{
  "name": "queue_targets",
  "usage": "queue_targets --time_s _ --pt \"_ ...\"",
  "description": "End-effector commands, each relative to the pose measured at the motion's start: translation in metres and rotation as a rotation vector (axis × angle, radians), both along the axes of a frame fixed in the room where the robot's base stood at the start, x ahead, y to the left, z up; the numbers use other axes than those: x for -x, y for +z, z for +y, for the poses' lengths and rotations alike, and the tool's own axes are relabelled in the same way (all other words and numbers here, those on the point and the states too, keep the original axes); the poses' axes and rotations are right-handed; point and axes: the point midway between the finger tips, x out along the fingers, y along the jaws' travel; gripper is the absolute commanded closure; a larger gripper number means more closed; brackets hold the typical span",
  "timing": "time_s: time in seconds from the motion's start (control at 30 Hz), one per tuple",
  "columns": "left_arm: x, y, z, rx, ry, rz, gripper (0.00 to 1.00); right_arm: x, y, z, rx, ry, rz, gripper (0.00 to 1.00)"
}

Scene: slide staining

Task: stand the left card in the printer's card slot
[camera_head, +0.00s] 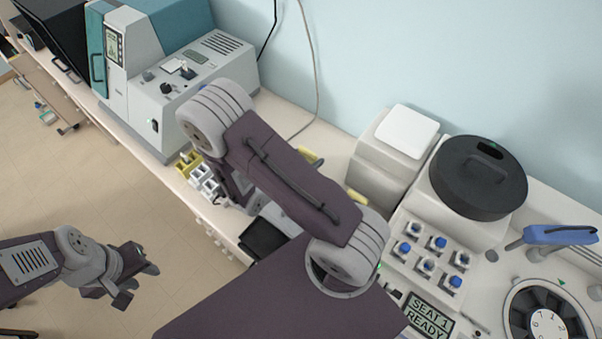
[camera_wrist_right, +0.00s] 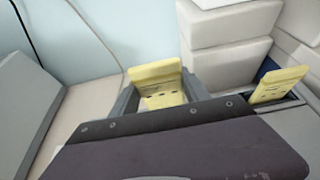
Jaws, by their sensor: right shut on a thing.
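A yellow card (camera_wrist_right: 156,84) stands between the fingers of my right gripper (camera_wrist_right: 160,98) in the right wrist view, and the gripper is shut on it. In the head view a yellow piece that looks like this card (camera_head: 310,157) shows past my right arm, which hides the gripper. A second yellow card (camera_wrist_right: 280,84) stands tilted at the right of the wrist view; it also shows beside the white box in the head view (camera_head: 357,197). My left gripper (camera_head: 137,282) is open and empty, out over the floor. I cannot make out the printer's card slot.
A large grey-teal machine (camera_head: 190,85) stands at the upper left, with small yellow and white blocks (camera_head: 200,175) before it. The white box (camera_head: 385,160), a black round-lidded device (camera_head: 478,178) and blue-capped vials (camera_head: 437,243) crowd the right.

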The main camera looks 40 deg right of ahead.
Motion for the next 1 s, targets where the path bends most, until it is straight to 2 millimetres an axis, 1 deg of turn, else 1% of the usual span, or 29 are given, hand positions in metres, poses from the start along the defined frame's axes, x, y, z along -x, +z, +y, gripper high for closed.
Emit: queue_targets --time_s 0.03,0.1,0.2,0.37,0.47,0.53,0.6,0.8,0.97,1.0 --pt "0.0 -0.002 0.0 0.0 0.0 -0.001 0.64 -0.007 -0.004 0.003 0.0 0.001 -0.001 0.85" --pt "0.0 -0.003 0.0 0.0 0.0 -0.001 0.64 -0.013 -0.008 0.007 0.001 0.001 -0.001 0.85" --pt "0.0 -0.003 0.0 0.0 0.0 0.0 0.64 -0.018 -0.01 0.009 0.0 0.0 0.0 0.85" --pt "0.0 -0.006 0.0 0.0 0.0 0.0 0.64 -0.019 -0.013 0.01 0.001 0.0 0.002 0.85" --pt "0.0 -0.02 0.0 0.0 0.0 0.0 0.64 -0.018 -0.031 0.01 0.001 0.0 0.002 0.85" --pt "0.0 -0.032 0.0 0.0 0.0 0.0 0.64 -0.018 -0.046 0.009 0.002 -0.001 0.002 0.85" --pt "0.0 -0.039 0.0 0.0 0.0 0.0 0.64 -0.018 -0.055 0.01 0.001 -0.001 0.001 0.85" --pt "0.0 -0.034 0.0 0.0 0.0 0.0 0.64 -0.018 -0.051 0.01 0.0 0.0 0.0 0.85" --pt "0.0 -0.039 0.0 0.0 0.0 0.0 0.64 -0.018 -0.056 0.009 0.0 0.0 0.001 0.85" --pt "0.0 -0.037 0.0 0.0 0.0 0.0 0.64 -0.018 -0.054 0.01 0.0 0.0 0.001 0.35"
